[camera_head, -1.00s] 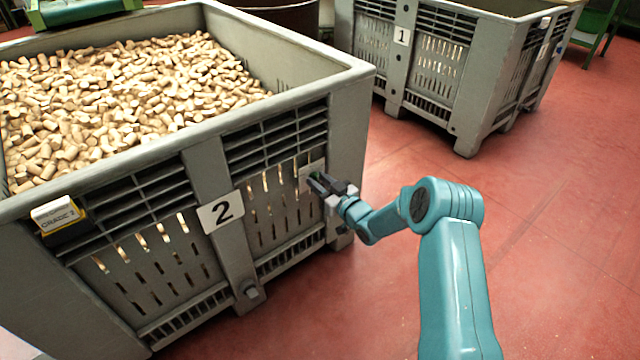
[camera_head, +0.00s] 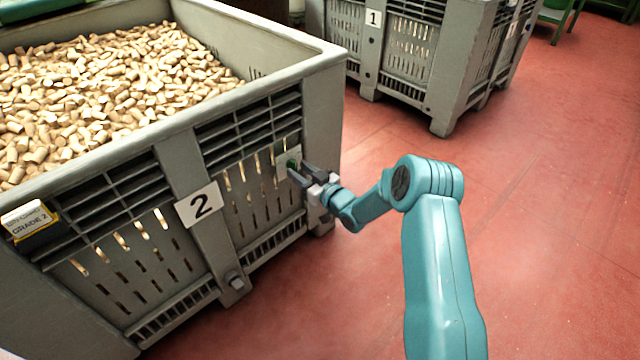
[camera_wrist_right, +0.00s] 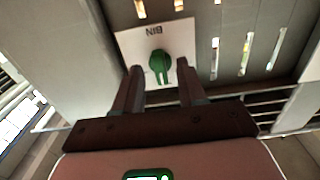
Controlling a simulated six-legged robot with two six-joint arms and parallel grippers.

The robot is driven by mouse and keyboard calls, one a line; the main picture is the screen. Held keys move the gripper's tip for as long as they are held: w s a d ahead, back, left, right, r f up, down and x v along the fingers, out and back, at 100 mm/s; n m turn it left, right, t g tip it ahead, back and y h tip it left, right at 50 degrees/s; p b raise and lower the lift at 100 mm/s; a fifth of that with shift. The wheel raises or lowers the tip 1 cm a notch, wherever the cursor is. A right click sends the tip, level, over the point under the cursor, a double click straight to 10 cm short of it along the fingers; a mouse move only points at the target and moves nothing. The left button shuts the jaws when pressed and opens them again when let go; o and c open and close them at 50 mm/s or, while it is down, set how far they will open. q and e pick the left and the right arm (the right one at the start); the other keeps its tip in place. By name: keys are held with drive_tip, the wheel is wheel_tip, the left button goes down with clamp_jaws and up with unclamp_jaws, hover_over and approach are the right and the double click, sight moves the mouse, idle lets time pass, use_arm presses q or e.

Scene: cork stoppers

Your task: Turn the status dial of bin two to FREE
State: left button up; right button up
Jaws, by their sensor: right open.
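Bin two is a grey slatted bin full of corks, with a white "2" plate (camera_head: 199,204) on its front. Its status dial (camera_head: 292,164) is a green knob on a pale plate near the bin's right front corner. In the right wrist view the green dial (camera_wrist_right: 159,63) sits on a white plate (camera_wrist_right: 128,43) marked "BIN"; no FREE mark is readable. My right gripper (camera_head: 300,174) is open and empty, just in front and to the right of the dial. In the wrist view its fingers flank the dial with gaps; contact is not visible. My left gripper is not in view.
Bin one (camera_head: 408,60) stands behind to the right. A yellow-edged "GRADE 2" card holder (camera_head: 30,220) hangs on bin two's left front. The red floor (camera_head: 550,200) to the right is open. A green stand (camera_head: 556,18) is at the top right.

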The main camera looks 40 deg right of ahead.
drive_tip(key=s+d+p, duration=0.1)
drive_tip(key=s+p, duration=0.2)
drive_tip(key=s, duration=1.2)
drive_tip(key=shift+d, duration=0.1)
